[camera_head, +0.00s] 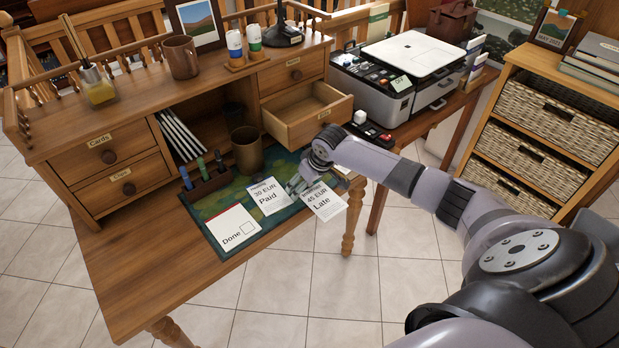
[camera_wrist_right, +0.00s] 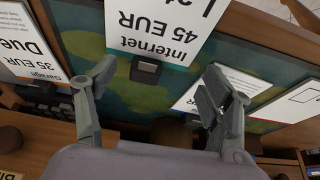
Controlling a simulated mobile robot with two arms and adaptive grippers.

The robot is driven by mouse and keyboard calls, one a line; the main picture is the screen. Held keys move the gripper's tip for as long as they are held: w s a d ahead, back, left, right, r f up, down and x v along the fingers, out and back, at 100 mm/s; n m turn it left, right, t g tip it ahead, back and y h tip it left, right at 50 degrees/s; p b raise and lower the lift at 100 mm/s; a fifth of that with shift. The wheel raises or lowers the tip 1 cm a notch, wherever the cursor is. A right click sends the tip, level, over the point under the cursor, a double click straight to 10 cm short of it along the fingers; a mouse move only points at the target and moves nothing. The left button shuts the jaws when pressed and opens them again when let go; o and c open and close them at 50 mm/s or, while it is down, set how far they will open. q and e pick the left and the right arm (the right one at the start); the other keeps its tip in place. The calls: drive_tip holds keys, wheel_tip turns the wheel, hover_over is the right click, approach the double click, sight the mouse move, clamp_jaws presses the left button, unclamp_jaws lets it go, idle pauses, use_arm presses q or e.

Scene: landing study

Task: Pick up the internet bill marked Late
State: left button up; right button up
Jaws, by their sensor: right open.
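The internet bill (camera_head: 325,205) is a white sheet reading 45 EUR Late. It lies at the right end of the desk mat, with its near end reaching to the desk's edge. In the right wrist view the bill (camera_wrist_right: 160,30) shows upside down, its "Internet 45 EUR" text readable and its far end cut off. A small dark block (camera_wrist_right: 147,70) sits at its header edge. My right gripper (camera_head: 297,186) is open at the header end of the bill. In the wrist view its fingers (camera_wrist_right: 160,78) stand apart, with nothing gripped between them. My left gripper is not in view.
The 30 EUR Paid bill (camera_head: 268,196) lies just left, and the Done sheet (camera_head: 233,229) farther left. A Garage 35 EUR Due bill (camera_wrist_right: 22,45) shows in the wrist view. An open drawer (camera_head: 310,118) and a brown cup (camera_head: 247,150) stand behind. The desk's front left is clear.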

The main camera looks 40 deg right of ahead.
sight(317, 200)
drive_tip(key=v, duration=1.1)
drive_tip(key=shift+s+r, duration=0.2)
drive_tip(key=shift+r, duration=0.05)
